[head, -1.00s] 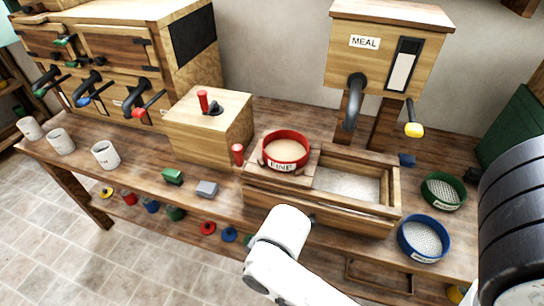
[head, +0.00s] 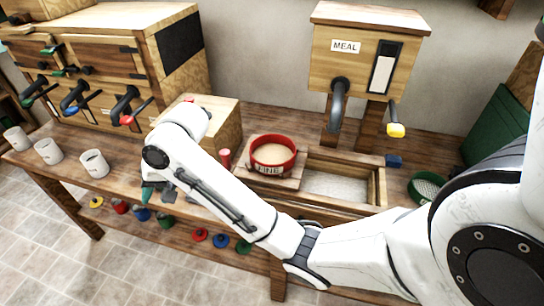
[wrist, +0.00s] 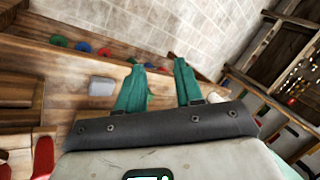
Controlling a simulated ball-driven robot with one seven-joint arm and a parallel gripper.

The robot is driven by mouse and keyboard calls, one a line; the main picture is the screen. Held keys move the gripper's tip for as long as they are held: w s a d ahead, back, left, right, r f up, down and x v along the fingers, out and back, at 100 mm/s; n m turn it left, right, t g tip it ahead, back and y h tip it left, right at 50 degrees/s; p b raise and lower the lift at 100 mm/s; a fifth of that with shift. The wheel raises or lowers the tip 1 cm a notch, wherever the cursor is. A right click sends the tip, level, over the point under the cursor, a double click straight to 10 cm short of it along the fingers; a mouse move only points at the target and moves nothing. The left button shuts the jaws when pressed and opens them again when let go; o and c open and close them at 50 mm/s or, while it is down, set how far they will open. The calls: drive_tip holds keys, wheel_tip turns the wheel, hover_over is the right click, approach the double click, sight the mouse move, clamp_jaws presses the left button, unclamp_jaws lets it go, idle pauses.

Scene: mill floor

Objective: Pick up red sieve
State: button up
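The red sieve (head: 273,151) stands upright on a wooden block at the left end of the wooden trough in the head view, labelled FINE and holding pale meal. My gripper (head: 147,196) is at the table's front edge, left of the sieve and apart from it. My forearm crosses in front of the trough. In the wrist view, the teal fingers of my gripper (wrist: 160,72) are spread with nothing between them. Red parts show at the lower left of that view; I cannot tell whether they are the sieve.
A red-handled peg (head: 225,158) stands just left of the sieve. The wooden trough (head: 376,188) lies to its right, under the MEAL hopper (head: 367,65). A grey block (wrist: 101,86) is near my fingers. White cups (head: 94,164) stand at left; a green sieve (head: 426,187) is at right.

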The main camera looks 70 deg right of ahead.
drive_tip(key=d+r+m+g+h, duration=0.1)
drive_tip(key=d+r+m, duration=0.2)
drive_tip(key=d, duration=0.6)
drive_tip(key=m+g+h, duration=0.2)
drive_tip(key=m+g, duration=0.2)
drive_tip(key=m, duration=0.3)
hover_over(252, 144)
drive_tip(key=shift+w+f, duration=0.2)
drive_tip(key=shift+f, duration=0.95)
drive_tip(key=shift+s+f+p, duration=0.2)
drive_tip(key=shift+f+p, duration=0.3)
drive_tip(key=shift+f, duration=2.7)
clamp_jaws()
